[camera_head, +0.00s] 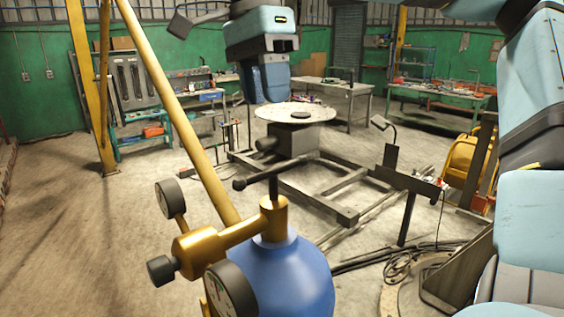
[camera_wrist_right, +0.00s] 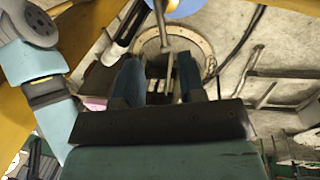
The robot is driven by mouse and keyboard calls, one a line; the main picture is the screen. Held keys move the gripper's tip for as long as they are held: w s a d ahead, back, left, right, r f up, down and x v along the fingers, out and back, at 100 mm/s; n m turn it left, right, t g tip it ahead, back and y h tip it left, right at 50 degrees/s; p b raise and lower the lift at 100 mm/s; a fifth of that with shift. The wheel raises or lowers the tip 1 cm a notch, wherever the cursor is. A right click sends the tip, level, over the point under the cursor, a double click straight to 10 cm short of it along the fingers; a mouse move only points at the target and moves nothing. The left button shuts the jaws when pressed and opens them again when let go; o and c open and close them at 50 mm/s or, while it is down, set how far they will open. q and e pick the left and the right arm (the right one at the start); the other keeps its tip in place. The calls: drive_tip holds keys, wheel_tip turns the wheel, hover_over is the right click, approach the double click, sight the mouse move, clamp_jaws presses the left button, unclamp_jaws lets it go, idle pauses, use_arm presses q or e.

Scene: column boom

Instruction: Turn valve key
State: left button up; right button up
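A blue gas cylinder (camera_head: 285,275) stands at the bottom centre of the head view, with a brass valve (camera_head: 272,215) on top. The dark T-shaped valve key (camera_head: 272,172) sits upright on the valve, its bar running across. My right gripper (camera_head: 268,100) hangs in the upper middle, apart from the key and higher in the picture, fingers pointing down. In the right wrist view its two blue fingers (camera_wrist_right: 160,65) are apart. A thin grey bar shows between and beyond them; I cannot tell what it is. My left gripper is not in view.
Two round gauges (camera_head: 170,198) (camera_head: 230,290) and a black knob (camera_head: 161,269) stick out left of the valve. A yellow slanting bar (camera_head: 165,90) passes close behind. Beyond stand a round-topped table (camera_head: 318,112) and a metal floor frame (camera_head: 345,183). The floor at left is clear.

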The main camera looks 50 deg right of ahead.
sight(277, 171)
drive_tip(key=f, duration=0.3)
drive_tip(key=s+f+p, duration=0.1)
drive_tip(key=f, duration=0.3)
drive_tip(key=s+f+p, duration=0.1)
drive_tip(key=f, duration=0.2)
drive_tip(key=shift+f, duration=0.35)
drive_tip(key=shift+s+f, duration=0.15)
drive_tip(key=shift+f, duration=0.4)
clamp_jaws()
